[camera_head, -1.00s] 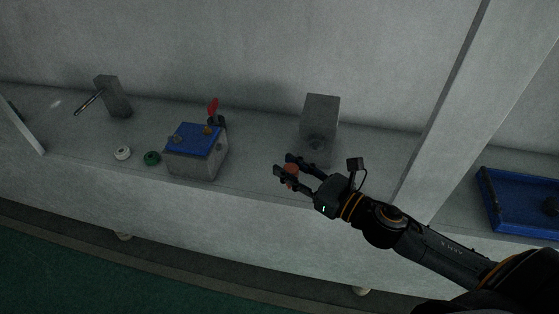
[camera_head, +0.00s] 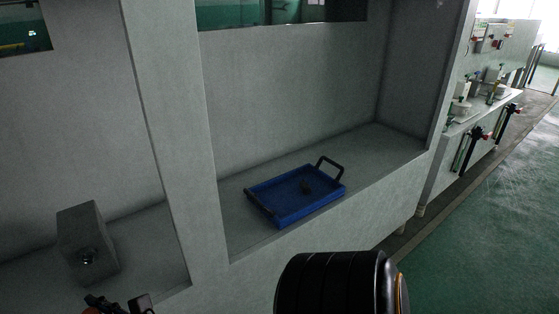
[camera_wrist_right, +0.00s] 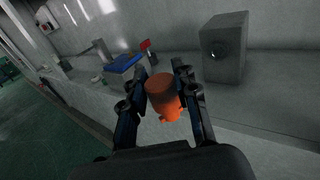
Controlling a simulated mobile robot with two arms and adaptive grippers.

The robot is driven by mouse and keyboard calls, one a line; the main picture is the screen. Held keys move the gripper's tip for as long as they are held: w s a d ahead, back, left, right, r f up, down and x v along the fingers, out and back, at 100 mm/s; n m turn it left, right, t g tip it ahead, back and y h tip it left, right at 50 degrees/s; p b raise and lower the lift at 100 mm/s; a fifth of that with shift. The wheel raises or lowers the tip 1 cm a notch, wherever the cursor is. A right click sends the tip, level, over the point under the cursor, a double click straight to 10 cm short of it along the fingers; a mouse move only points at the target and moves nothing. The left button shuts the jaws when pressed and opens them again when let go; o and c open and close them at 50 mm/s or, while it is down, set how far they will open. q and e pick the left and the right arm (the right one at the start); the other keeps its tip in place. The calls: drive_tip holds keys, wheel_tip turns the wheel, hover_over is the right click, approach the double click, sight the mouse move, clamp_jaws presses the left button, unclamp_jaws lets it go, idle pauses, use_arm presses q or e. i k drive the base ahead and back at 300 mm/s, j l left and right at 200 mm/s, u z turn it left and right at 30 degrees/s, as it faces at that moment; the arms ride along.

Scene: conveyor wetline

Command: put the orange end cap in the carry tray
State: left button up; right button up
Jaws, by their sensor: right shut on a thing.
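The orange end cap (camera_wrist_right: 164,100) is between the two fingers of my right gripper (camera_wrist_right: 161,72) in the right wrist view. The gripper is shut on it and holds it in front of the bench. In the head view only a bit of this gripper (camera_head: 103,304) shows at the bottom left edge. The blue carry tray (camera_head: 262,205) lies on the bench in the bay right of the pillar, with its black handle up at the right end. A small dark thing lies in the tray. My left gripper is not in view.
A pillar (camera_head: 176,140) stands between the gripper's bay and the tray's bay. A grey block (camera_head: 84,232) with a round fitting stands left of it. A blue-topped fixture (camera_wrist_right: 122,64) with a red part shows in the right wrist view. The bench around the tray is clear.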

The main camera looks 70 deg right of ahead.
sight(307, 203)
drive_tip(key=k+z, duration=0.2)
drive_tip(key=z, duration=0.3)
drive_tip(key=k+l+z, duration=0.15)
drive_tip(key=z, duration=0.3)
drive_tip(key=i+l+z, duration=0.2)
drive_tip(key=i+z, duration=0.15)
drive_tip(key=i, duration=0.2)
